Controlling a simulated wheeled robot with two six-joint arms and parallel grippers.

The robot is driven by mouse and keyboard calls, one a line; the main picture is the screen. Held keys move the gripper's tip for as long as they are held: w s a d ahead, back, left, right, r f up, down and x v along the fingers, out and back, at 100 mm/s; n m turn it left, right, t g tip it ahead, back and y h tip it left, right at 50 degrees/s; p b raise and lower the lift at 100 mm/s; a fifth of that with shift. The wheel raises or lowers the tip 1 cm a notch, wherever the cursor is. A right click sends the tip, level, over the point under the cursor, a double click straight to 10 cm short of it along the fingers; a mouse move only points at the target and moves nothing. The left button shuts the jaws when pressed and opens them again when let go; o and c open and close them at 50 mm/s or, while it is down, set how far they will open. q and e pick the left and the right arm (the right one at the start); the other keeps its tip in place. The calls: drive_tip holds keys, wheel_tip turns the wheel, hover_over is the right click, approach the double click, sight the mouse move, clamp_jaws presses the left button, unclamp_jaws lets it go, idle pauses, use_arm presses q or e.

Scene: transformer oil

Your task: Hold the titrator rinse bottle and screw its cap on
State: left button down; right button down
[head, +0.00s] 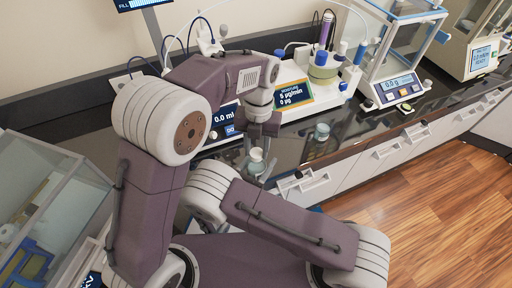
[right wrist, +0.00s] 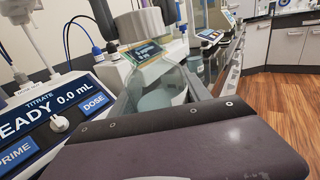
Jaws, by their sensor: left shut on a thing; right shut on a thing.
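My left gripper (head: 262,135) reaches down from above at the front edge of the bench. I cannot tell whether that pale top is the cap. In the right wrist view a clear vessel with a teal lower part (right wrist: 155,95) stands close; I cannot tell if it is the same bottle.
The titrator panel (right wrist: 60,120) reads READY and 0.0 mL. Drawers (head: 385,152) lie below the bench edge.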

use_arm(q)
drive_tip(key=shift+m, duration=0.6)
drive_tip(key=c, duration=1)
unclamp_jaws()
drive_tip(key=shift+o, duration=0.2)
drive_tip(key=shift+r, duration=2.35)
drive_tip(key=shift+c, duration=0.4)
